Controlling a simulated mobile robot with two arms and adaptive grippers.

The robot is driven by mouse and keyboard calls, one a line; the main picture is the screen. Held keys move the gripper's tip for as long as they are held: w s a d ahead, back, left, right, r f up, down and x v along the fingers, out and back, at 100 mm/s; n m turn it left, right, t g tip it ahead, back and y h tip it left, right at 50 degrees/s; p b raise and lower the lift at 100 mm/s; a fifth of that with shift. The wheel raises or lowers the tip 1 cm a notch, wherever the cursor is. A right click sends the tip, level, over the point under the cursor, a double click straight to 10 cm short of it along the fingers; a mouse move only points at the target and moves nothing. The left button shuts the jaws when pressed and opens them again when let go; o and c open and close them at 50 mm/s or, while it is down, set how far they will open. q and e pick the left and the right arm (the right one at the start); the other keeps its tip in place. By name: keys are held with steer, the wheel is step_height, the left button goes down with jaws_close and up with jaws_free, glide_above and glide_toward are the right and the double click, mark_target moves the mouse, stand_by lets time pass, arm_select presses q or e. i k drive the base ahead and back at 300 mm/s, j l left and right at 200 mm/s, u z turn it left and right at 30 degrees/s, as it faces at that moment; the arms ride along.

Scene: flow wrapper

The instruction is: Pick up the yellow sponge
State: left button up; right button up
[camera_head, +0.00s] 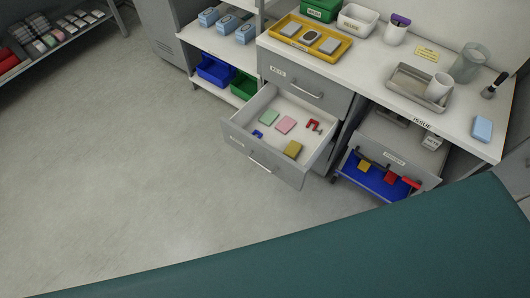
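A mustard-yellow block (292,149), which looks like the yellow sponge, lies in the front right part of an open drawer (236,137). It lies flat and apart from the pink pad (285,125) and the green pad (269,118) behind it. Its top is uncovered. Neither of my grippers shows in the head view, so nothing is seen near the sponge.
A red clamp-like piece (314,126) and a small blue piece (258,135) share the drawer. The counter (380,62) above holds a yellow tray (346,40) and a metal tray (398,78). Another drawer (400,155) stands open at right. Grey floor (130,180) lies clear at left.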

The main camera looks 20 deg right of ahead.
mark_target(294, 148)
steer(key=j+z, duration=0.1)
steer(key=z, duration=0.65)
steer(key=i+j+z, duration=0.15)
steer(key=j+z, duration=0.15)
steer(key=i+j+z, duration=0.1)
steer(key=j+z, duration=0.2)
steer(key=j, duration=0.15)
steer(key=j+z, duration=0.3)
steer(key=i+j, duration=0.05)
steer(key=j, duration=0.05)
